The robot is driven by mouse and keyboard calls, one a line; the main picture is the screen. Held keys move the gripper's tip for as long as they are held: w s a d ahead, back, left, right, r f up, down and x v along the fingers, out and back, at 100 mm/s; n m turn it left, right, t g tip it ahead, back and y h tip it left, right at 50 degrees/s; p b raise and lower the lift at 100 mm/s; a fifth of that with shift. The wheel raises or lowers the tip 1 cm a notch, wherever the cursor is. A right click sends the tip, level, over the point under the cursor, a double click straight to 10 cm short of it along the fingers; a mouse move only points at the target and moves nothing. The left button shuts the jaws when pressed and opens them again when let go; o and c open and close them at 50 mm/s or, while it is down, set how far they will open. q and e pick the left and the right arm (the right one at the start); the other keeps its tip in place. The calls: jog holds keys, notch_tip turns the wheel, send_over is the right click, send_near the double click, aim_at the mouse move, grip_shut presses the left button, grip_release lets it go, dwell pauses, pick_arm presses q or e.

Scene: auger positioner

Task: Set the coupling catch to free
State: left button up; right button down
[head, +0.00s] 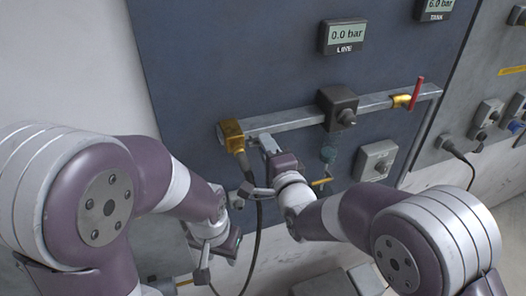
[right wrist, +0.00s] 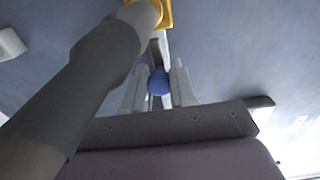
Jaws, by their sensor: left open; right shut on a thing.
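The brass coupling (head: 231,136) sits at the left end of the grey pipe (head: 285,121), with a dark hose (head: 259,210) hanging from it. In the right wrist view the coupling is a yellow piece (right wrist: 165,12) at the top, with the thick grey hose end (right wrist: 85,80) beside the fingers. My right gripper (head: 265,143) is just right of the coupling, below the pipe. Its fingers (right wrist: 158,88) are shut on a blue knob (right wrist: 158,81), apparently the coupling catch; the head view hides this knob. My left gripper (head: 203,266) is open, low down and left of the hose.
A black box with a knob (head: 338,106) sits on the pipe, and a red-handled valve (head: 416,92) is at its right end. The LINE display (head: 344,35) reads 0.0 bar and the TANK display (head: 436,8) 6.0 bar. A grey switch box (head: 376,160) is lower right.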

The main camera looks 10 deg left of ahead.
jog(key=shift+w+d, duration=0.4)
jog(key=shift+d, duration=0.2)
jog(key=c, duration=1)
grip_release()
pick_arm(q)
jog(key=shift+d+f, duration=0.15)
jog(key=shift+f, duration=0.65)
pick_arm(e)
jog(key=shift+o, duration=0.3)
jog(key=shift+w+d, duration=0.1)
jog(key=shift+d, duration=0.1)
pick_arm(q)
notch_tip(320, 180, down, 5)
jog(key=b, duration=0.5)
pick_arm(e)
jog(key=v, duration=1.2)
jog(key=shift+s+d, duration=0.2)
